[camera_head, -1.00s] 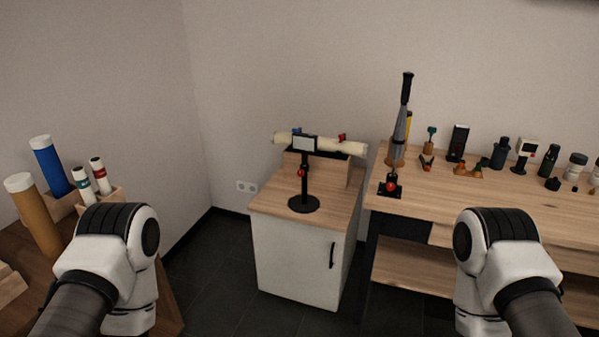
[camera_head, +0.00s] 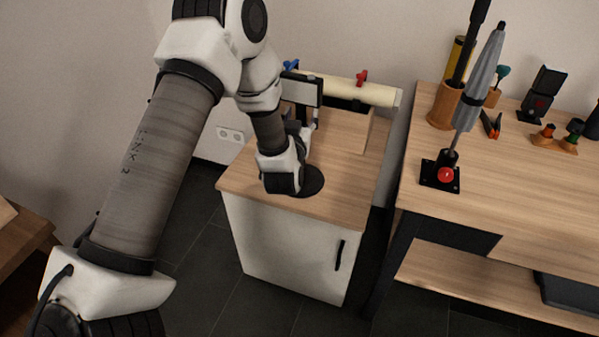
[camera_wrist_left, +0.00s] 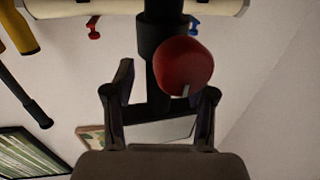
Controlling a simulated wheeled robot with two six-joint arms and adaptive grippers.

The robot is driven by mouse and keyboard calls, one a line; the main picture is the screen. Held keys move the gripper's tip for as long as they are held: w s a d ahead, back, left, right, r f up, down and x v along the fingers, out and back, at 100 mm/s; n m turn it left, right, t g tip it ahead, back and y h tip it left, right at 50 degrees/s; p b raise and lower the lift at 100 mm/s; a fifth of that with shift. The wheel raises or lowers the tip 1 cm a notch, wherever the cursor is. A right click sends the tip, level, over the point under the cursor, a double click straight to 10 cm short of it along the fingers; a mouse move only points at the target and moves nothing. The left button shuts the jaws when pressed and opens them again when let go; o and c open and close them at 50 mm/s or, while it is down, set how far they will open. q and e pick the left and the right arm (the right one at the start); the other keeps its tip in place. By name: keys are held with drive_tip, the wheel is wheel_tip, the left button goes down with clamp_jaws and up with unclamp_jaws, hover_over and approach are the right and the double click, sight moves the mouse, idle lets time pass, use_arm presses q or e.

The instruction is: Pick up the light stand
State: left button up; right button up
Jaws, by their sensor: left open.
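The light stand is black, with a flat light panel (camera_head: 302,90) and a round base (camera_head: 310,181) on the small cabinet. It stands upright there. My left arm hides most of its pole in the head view. In the left wrist view my left gripper (camera_wrist_left: 165,90) is open. Its fingers are on either side of the dark pole, with a red knob (camera_wrist_left: 183,66) close in front. The grey panel (camera_wrist_left: 160,131) shows beyond the fingers. I cannot tell whether a finger touches the pole. My right gripper is not in view.
The cabinet (camera_head: 350,195) has a pale roll (camera_head: 350,89) with red and blue clamps behind the stand. Dark floor lies in front.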

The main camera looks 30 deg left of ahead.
use_arm(q)
drive_tip(key=shift+w+a, duration=0.1)
drive_tip(key=shift+w, duration=0.25)
drive_tip(key=shift+s+r, duration=0.2)
drive_tip(key=shift+s, duration=0.05)
drive_tip(key=shift+f, duration=0.1)
clamp_jaws()
